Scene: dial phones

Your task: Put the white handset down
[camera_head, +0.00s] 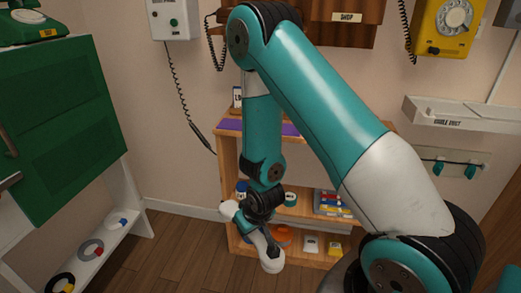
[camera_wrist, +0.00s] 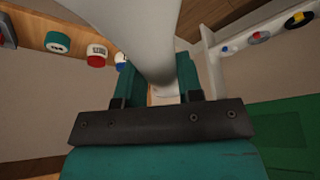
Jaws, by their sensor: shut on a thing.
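The white handset (camera_head: 267,249) is in my gripper (camera_head: 255,217), low in front of the wooden shelf unit. It is tilted, with one rounded end up at the left and the other down at the right. In the wrist view the white handset (camera_wrist: 150,38) runs between the two teal fingers of my gripper (camera_wrist: 158,88), which are shut on it. The white wall phone box (camera_head: 173,17) hangs at the top left, and a dark coiled cord (camera_head: 183,100) hangs below it.
The wooden shelf unit (camera_head: 228,165) has a purple mat (camera_head: 226,125) on top and small goods below. A white labelled wall ledge (camera_head: 440,113) looks empty at the right. A yellow dial phone (camera_head: 446,23) hangs above it. A green cabinet (camera_head: 65,120) stands left.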

